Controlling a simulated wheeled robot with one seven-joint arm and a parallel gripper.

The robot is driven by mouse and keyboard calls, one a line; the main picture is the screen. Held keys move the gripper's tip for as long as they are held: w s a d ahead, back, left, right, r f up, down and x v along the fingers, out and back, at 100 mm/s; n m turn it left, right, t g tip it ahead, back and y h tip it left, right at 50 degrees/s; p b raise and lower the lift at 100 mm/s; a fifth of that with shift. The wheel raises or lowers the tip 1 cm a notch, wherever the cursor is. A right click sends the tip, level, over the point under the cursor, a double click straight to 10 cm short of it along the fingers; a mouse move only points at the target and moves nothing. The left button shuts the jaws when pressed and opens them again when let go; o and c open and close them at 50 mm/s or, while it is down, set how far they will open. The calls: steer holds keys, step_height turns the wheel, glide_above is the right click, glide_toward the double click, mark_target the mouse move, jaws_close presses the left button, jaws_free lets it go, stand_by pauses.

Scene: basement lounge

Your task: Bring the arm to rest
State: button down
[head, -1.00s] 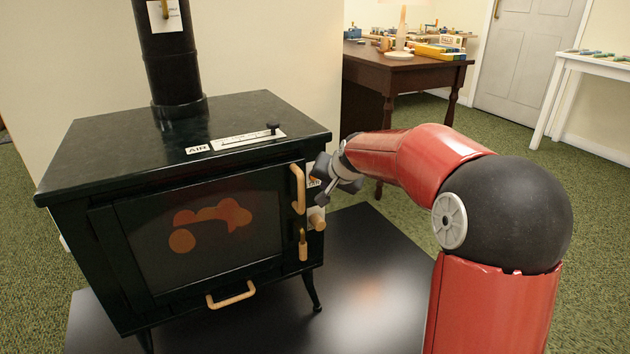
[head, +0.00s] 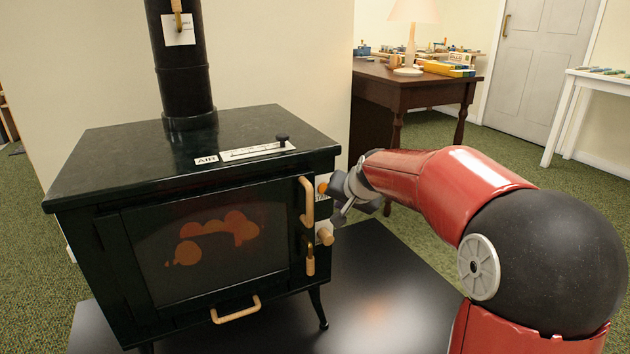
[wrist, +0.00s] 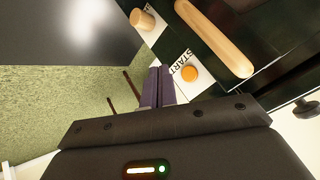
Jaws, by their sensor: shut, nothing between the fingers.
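My gripper (head: 338,190) is at the right front edge of the black stove (head: 90,180), beside the door's wooden handle. In the wrist view its two dark fingers (wrist: 158,86) are pressed together with nothing between them. Their tips point toward the white START label (wrist: 184,64) and its round orange button (wrist: 190,74), with a small gap in the picture; I cannot tell the exact distance. The red arm reaches in from the lower right of the head view, bent at the elbow.
A wooden knob (head: 325,236) and door handle (head: 308,202) stick out close to my gripper. Orange shapes glow behind the stove's glass. A dark floor plate (head: 400,290) lies under the stove. A brown desk (head: 415,78) with a lamp stands behind; green carpet lies open at right.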

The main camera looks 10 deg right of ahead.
steer(key=s+a+r+n+g+h+p, duration=0.1)
steer(key=s+r+p, duration=0.25)
steer(key=s, duration=0.45)
steer(key=s+a+r+n+p, duration=0.1)
steer(key=s+r+n+p, duration=0.1)
steer(key=s+r, duration=0.35)
steer(key=s+d+f+n+g+p, duration=0.1)
steer(key=s+p, duration=0.3)
steer(key=s, duration=1.8)
steer(key=shift+d+f+n+g+h+p, duration=0.2)
steer(key=shift+d+n+g+h+p, duration=0.1)
steer(key=shift+n+g+h, duration=0.15)
